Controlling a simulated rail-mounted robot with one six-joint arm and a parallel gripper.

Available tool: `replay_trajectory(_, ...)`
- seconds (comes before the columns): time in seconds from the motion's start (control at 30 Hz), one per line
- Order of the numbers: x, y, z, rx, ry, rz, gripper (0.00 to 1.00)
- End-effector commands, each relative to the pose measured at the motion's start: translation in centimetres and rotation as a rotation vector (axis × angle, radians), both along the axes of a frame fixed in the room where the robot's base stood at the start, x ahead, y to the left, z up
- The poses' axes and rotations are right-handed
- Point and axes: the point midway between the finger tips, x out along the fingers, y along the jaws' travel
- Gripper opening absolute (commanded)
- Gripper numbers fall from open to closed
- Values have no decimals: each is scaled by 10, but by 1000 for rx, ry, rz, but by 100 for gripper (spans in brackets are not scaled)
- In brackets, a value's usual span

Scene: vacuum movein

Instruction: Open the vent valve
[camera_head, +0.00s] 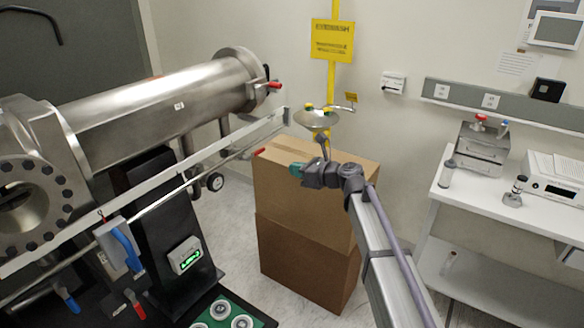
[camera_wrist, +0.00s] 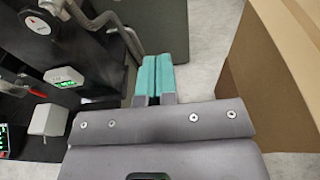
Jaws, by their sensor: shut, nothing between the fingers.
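My gripper (camera_head: 294,169) is in front of the top cardboard box in the head view, apart from any valve. Its teal fingers (camera_wrist: 158,70) are together and empty in the wrist view. Several handles show, and I cannot tell which is the vent valve's. In the head view a large blue lever (camera_head: 127,248) hangs from a grey box, with a smaller blue lever (camera_head: 68,299) and a red lever (camera_head: 134,303) low on the black frame. A red handle (camera_head: 274,85) is at the steel chamber's end. The wrist view shows a red handle (camera_wrist: 32,85) at left.
Stacked cardboard boxes (camera_head: 300,255) stand beside my arm. The steel chamber (camera_head: 165,100) and a long rail (camera_head: 150,190) fill the left. A display box (camera_head: 186,256) sits on the black frame. A white bench (camera_head: 475,190) is at right. Some floor is clear between frame and boxes.

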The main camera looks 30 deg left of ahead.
Motion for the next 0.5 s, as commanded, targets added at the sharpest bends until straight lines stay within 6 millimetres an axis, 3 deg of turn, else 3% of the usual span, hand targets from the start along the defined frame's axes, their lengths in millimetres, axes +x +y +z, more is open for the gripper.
replay_trajectory(0.33,3,77,-17,0,-1,3,0)
replay_trajectory(0.4,4,87,-1,0,-2,1,0)
replay_trajectory(0.5,4,98,6,0,-2,1,0)
